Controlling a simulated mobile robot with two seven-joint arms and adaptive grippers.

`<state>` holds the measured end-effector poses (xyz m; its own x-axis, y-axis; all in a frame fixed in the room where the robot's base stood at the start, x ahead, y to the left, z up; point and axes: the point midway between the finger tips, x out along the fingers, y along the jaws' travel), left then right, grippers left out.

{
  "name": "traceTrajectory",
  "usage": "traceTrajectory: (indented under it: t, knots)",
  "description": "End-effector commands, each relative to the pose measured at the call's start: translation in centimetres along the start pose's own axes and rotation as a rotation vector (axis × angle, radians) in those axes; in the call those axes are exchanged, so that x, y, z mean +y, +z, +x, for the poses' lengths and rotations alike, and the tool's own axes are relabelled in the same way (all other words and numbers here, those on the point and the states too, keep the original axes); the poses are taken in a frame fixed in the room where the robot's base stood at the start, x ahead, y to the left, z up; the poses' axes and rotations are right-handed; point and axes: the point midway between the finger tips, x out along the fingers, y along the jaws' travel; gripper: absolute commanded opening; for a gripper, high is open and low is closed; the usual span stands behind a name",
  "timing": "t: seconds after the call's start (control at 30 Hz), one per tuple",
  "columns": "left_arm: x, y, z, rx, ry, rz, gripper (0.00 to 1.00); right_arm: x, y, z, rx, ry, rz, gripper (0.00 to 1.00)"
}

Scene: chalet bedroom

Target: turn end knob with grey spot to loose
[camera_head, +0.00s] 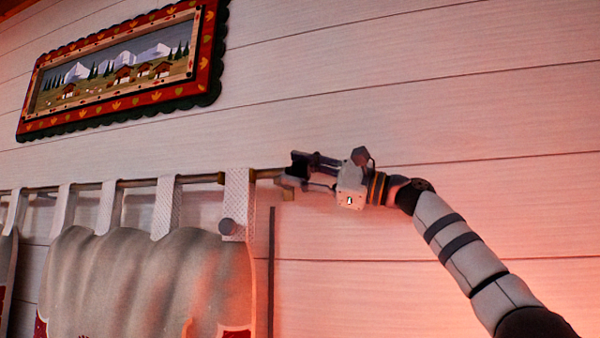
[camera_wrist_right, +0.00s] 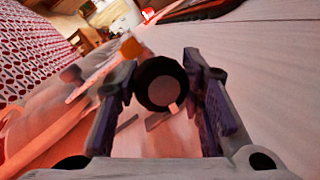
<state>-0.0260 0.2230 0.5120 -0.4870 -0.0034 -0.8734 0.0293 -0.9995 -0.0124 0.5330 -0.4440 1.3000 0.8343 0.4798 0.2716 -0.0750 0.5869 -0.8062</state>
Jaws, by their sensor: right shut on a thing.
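The end knob (camera_wrist_right: 157,80) is a dark round disc in the right wrist view. My right gripper (camera_head: 297,173) is at the right end of the curtain rod (camera_head: 140,183) in the head view. Its two fingers lie on either side of the knob in the wrist view, shut on it. In the head view the fingers largely hide the knob. My left gripper is in neither view.
A pale curtain (camera_head: 130,280) hangs by white tabs from the rod. A framed mountain picture (camera_head: 208,60) hangs upper left. The plank wall to the right is bare.

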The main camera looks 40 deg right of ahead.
Motion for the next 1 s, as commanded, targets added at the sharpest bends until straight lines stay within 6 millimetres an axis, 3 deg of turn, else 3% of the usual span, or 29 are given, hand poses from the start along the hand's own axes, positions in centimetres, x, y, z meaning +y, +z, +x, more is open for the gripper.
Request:
traceTrajectory:
  t: [0.3, 0.33, 0.4, 0.77, 1.0]
  knots:
    - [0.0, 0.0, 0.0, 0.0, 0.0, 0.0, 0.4, 0.0, 0.0, 0.0, 0.001, -0.001, -0.001, 0.08]
    - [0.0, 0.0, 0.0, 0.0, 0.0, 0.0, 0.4, 0.0, 0.0, 0.0, 0.001, -0.001, -0.001, 0.42]
    - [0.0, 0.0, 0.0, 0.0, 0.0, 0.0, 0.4, 0.0, 0.0, 0.0, 0.001, -0.001, 0.0, 0.57]
    - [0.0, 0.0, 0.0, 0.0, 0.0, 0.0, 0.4, -0.1, -0.1, -0.7, 0.001, -0.002, 0.0, 0.57]
    - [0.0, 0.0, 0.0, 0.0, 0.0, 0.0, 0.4, -0.1, -0.1, -6.8, 0.003, -0.003, -0.001, 0.57]
